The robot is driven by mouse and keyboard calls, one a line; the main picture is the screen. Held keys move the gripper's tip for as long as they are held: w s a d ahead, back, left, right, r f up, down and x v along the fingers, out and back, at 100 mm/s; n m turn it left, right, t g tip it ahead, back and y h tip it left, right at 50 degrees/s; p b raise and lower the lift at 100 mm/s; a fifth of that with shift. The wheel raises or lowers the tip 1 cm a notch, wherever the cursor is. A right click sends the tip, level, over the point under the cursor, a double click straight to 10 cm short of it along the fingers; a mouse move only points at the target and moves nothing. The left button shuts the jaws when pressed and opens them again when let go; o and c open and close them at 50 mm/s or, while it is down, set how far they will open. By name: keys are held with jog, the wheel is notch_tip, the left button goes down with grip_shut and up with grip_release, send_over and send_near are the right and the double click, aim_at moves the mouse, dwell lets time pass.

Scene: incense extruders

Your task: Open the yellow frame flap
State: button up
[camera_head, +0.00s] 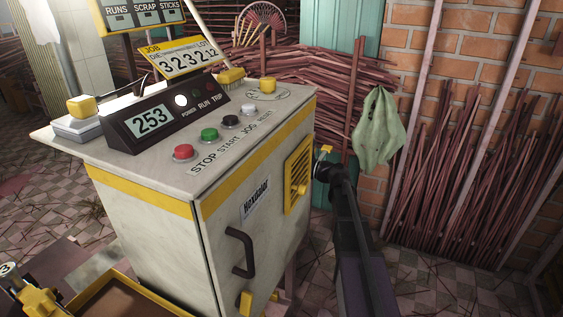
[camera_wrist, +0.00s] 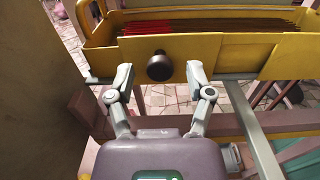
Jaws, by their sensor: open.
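In the wrist view, a yellow frame holds a row of dark red sticks. Its near side is a yellow flap (camera_wrist: 222,56) with a round dark knob (camera_wrist: 160,67). The flap appears upright and closed. My gripper (camera_wrist: 160,76) is open, with one grey fingertip on either side of the knob. I cannot tell whether the fingers touch the flap, and they are not closed on the knob. In the head view my arm reaches away past the cabinet's right side; the gripper and flap cannot be made out clearly there.
A grey cabinet (camera_head: 145,205) with a yellow louvred panel (camera_head: 298,175) and a dark handle (camera_head: 240,252) stands left of my arm. A green cloth (camera_head: 378,130) hangs to the right. Stick bundles (camera_head: 480,180) lean on the brick wall. A metal rail (camera_wrist: 252,130) runs right of my gripper.

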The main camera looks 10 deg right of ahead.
jog(key=shift+w+a, duration=0.4)
jog(key=shift+a, duration=0.15)
grip_shut()
